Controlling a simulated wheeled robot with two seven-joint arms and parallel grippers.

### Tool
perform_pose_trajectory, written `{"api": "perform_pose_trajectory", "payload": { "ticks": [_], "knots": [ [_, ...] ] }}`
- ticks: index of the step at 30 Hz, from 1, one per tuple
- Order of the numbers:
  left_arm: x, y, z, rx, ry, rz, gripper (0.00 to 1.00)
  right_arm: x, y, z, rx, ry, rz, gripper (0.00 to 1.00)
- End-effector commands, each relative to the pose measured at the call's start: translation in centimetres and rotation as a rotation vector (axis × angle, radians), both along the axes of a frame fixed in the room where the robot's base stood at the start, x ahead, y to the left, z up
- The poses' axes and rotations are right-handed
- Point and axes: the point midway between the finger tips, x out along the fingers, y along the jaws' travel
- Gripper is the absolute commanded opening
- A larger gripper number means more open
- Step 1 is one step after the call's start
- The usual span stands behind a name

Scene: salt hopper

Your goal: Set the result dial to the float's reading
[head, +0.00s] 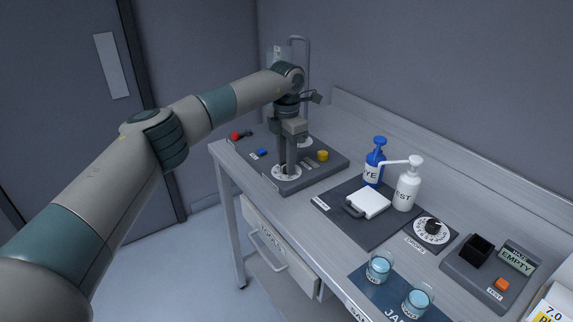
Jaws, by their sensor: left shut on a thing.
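My left gripper (287,168) points down over a round white dial (287,177) at the front of a dark panel (338,165). It is shut on the dial's knob, which the fingers mostly hide. The pointer and markings there are too small to read. A second white dial with a black knob (433,227) sits to the right on its own dark plate, apart from the gripper. I cannot tell from the labels which is the result dial. I cannot make out a float or its reading. My right gripper is not in view.
The panel also has a red knob (235,135), a blue block (262,152) and a yellow knob (323,155). Blue (374,164) and white (408,188) pump bottles stand mid-bench. Two glass jars (379,267) stand at the front. A tester (514,258) reads EMPTY.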

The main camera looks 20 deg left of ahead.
Motion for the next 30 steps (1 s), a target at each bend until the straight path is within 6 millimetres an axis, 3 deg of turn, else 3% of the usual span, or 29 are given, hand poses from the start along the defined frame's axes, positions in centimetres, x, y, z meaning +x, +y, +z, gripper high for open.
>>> {"api": "perform_pose_trajectory", "payload": {
  "ticks": [2, 15, 30],
  "knots": [
    [0.2, 0.0, 0.1, -0.001, -0.007, -0.071, 0.04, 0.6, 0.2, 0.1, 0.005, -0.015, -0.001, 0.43],
    [0.1, 0.0, 0.3, -0.001, -0.007, -0.439, 0.04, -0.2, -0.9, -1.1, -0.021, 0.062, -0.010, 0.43],
    [0.2, 0.0, 0.4, -0.001, -0.008, -0.568, 0.04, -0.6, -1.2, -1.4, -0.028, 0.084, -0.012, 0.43]
  ]
}}
